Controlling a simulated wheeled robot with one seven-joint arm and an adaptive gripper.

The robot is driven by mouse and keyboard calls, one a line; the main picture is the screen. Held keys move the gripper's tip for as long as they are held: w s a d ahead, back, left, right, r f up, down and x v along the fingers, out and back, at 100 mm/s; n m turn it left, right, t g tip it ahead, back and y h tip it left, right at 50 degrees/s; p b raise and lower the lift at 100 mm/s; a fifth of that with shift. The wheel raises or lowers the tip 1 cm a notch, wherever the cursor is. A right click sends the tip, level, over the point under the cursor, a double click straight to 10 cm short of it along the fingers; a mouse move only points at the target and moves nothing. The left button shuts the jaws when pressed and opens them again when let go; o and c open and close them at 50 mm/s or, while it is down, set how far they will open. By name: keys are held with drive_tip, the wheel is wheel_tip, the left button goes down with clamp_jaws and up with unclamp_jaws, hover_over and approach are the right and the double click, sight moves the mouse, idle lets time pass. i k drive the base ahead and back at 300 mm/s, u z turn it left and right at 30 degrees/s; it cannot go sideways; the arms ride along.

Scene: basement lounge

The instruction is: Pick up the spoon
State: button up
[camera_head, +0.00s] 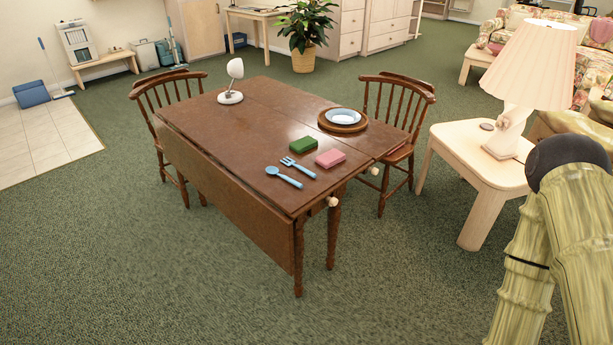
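A light blue spoon (284,177) lies flat on the brown drop-leaf table (195,125), close to its near edge. A light blue fork (298,167) lies beside it, a little to the right and farther back. The spoon's bowl points to the left and its handle runs toward the lower right. My arm shows large at the right edge of the view, over the carpet and in front of the side table. My gripper is not in the frame, so its state is hidden.
On the table are a green block (303,145), a pink block (330,158), a blue bowl on a wooden plate (343,122) and a white lamp (232,85). Chairs (168,85) stand at its far side. A side table (480,160) with a lamp (527,70) is at right. Carpet in front is clear.

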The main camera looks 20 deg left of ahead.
sight(272, 170)
drive_tip(key=z, duration=0.05)
drive_tip(key=i, duration=0.7)
drive_tip(key=u, duration=1.5)
